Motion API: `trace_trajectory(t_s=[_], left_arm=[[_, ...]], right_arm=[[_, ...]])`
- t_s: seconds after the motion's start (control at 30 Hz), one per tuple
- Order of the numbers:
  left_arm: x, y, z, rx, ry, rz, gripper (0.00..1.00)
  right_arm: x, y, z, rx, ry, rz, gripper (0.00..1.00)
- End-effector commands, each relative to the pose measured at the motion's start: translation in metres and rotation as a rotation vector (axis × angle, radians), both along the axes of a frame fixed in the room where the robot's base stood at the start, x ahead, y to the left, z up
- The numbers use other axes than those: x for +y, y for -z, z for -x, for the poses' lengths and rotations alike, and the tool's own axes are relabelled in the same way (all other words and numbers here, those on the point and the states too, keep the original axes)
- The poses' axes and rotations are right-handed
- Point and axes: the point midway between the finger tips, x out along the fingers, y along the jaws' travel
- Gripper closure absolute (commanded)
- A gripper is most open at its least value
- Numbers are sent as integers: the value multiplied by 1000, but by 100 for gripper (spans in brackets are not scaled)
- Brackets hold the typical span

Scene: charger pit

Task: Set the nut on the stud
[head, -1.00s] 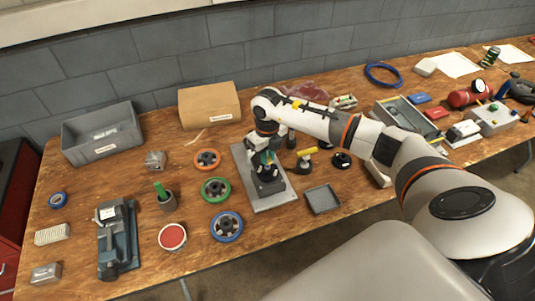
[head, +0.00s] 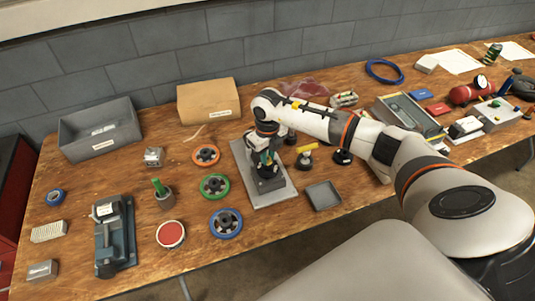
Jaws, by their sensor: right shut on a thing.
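My right gripper (head: 267,170) reaches in from the right and points down over the dark block on the grey base plate (head: 276,200). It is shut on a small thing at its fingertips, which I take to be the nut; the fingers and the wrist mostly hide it. The stud is not clear to see; a dark block (head: 268,184) stands on the plate right under the fingers. I cannot tell whether the held thing touches it. My left gripper is not in view.
Orange (head: 206,155), green (head: 215,186) and blue (head: 226,223) handwheels lie left of the plate. A small grey tray (head: 323,196) lies to its right. A yellow-handled tool (head: 306,155) stands close by. A vise (head: 115,235), a red-topped tin (head: 171,235) and a grey bin (head: 101,132) are further left.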

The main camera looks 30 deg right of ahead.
Motion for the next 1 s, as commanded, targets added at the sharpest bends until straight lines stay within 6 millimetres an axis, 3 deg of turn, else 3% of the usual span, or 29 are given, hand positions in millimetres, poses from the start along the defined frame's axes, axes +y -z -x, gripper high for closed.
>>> trace_trajectory(t_s=[0.13,0.17,0.3,0.67,0.77,1.0], left_arm=[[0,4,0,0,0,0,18],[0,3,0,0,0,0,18],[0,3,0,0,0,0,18],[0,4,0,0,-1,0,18],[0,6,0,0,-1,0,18],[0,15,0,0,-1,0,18]], right_arm=[[0,4,0,0,0,0,100],[0,4,0,0,0,0,80],[0,3,0,0,0,0,57],[0,-1,-1,-2,0,0,56],[-1,-13,-1,-3,1,0,56],[0,-63,-1,-5,-1,0,56]])
